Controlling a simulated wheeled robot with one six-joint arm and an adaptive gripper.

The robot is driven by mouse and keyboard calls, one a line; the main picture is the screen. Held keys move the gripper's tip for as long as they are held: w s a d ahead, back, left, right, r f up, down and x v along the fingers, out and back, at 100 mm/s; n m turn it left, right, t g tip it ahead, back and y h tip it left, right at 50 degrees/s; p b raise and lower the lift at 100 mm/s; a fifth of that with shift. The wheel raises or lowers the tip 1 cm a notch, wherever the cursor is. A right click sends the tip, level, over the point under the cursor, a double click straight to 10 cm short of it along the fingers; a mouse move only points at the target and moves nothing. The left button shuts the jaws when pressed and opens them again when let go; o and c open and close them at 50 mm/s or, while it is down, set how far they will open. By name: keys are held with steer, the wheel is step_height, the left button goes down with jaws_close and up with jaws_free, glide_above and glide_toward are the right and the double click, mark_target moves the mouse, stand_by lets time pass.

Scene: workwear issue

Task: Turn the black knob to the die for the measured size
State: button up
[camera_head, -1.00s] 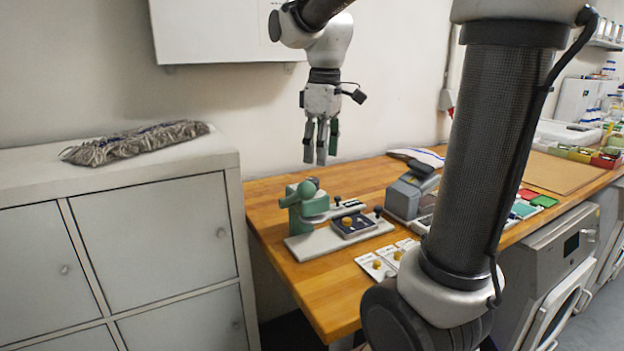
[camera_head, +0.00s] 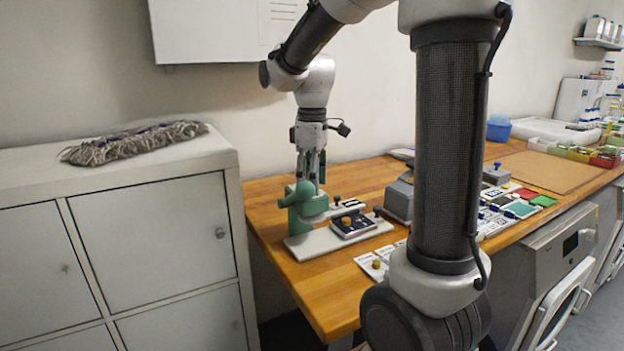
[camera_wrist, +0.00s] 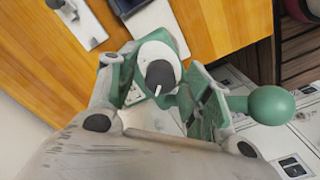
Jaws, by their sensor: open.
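The black knob (camera_wrist: 160,75) sits on top of a round white disc (camera_wrist: 154,52) in the wrist view, and a white pointer line shows on it. It belongs to the green press (camera_head: 308,206), which stands on a pale base plate (camera_head: 310,244) on the wooden bench. My gripper (camera_head: 311,176) points down, just above the press head. In the wrist view my gripper (camera_wrist: 166,92) is open, with its green-padded fingers either side of the knob, seemingly not touching it. The knob is hidden in the head view. Any die size markings are too small to read.
The press's green ball-ended lever (camera_wrist: 270,105) sticks out beside my right finger. A dark block with a yellow piece (camera_head: 350,225) sits on the base plate. White cards with yellow pieces (camera_head: 374,264) lie in front. A grey device (camera_head: 398,198) stands to the right.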

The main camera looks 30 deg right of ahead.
steer(key=shift+c, duration=0.2)
steer(key=c, duration=1)
steer(key=shift+m, duration=0.4)
steer(key=m, duration=0.3)
steer(key=shift+m, duration=0.4)
steer(key=m, duration=0.4)
steer(key=shift+m, duration=0.3)
steer(key=m, duration=0.4)
steer(key=shift+m, duration=2.4)
